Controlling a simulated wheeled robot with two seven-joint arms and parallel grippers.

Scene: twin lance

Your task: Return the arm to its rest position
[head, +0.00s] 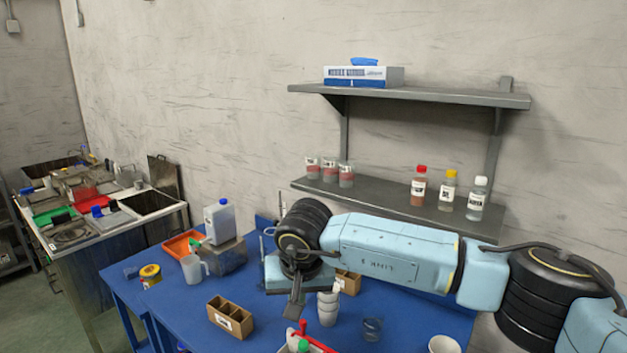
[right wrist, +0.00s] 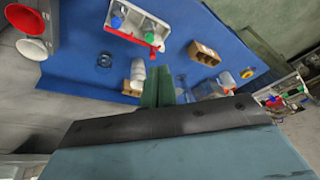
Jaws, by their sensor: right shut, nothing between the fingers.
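My right arm (head: 385,250) reaches in from the right side of the head view and stretches across the table, in front of the shelves. My right gripper (head: 294,308) hangs at its end, pointing down above the blue table (head: 265,330). It is shut and empty, close to a stack of white cups (head: 328,308). In the right wrist view its fingers (right wrist: 166,90) show dark green and close together, with the white cups (right wrist: 138,75) beside them. My left gripper is in neither view.
A cardboard divider box (head: 230,320), a clear glass (head: 372,329) and a tray with a red handle (head: 312,343) stand near the gripper. A white jug (head: 194,269) and an orange tray (head: 183,244) are farther left. The lower shelf (head: 385,203) holds bottles behind the arm.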

